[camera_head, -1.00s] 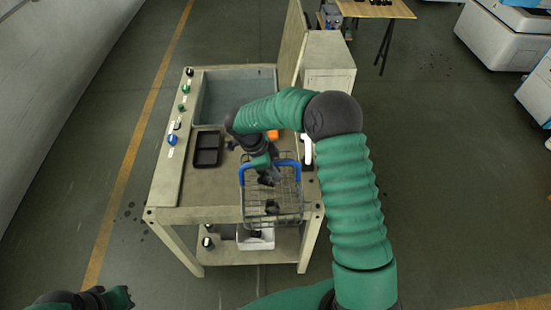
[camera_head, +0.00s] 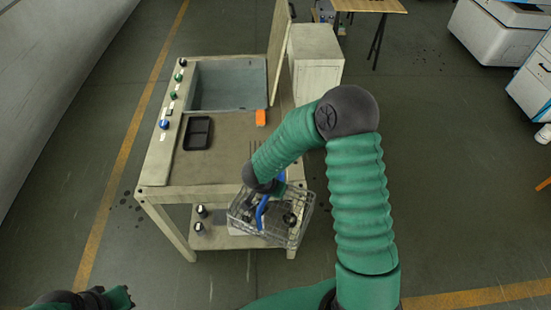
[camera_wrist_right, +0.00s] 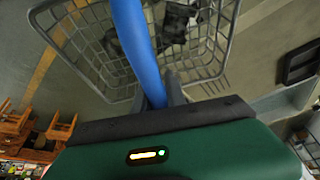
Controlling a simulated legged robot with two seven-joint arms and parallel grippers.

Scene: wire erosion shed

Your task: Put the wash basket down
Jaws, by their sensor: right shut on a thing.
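The wash basket (camera_head: 297,232) is a grey wire basket with a blue handle (camera_head: 262,213). It hangs tilted at the bench's front right corner, partly past the front edge, with dark parts inside. My right gripper (camera_wrist_right: 160,92) is shut on the blue handle, which crosses the right wrist view; the basket's wire mesh (camera_wrist_right: 215,45) shows beyond it. In the head view my right wrist hides most of this grip. My left gripper (camera_head: 122,296) is at the bottom left, away from the basket; its finger opening is unclear.
The wash bench (camera_head: 225,165) has a grey sink (camera_head: 228,85) at the back, a black tray (camera_head: 198,133), an orange block (camera_head: 261,117) and a row of knobs on the left. Its middle top is clear. A lower shelf (camera_head: 215,238) holds dark-topped items.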

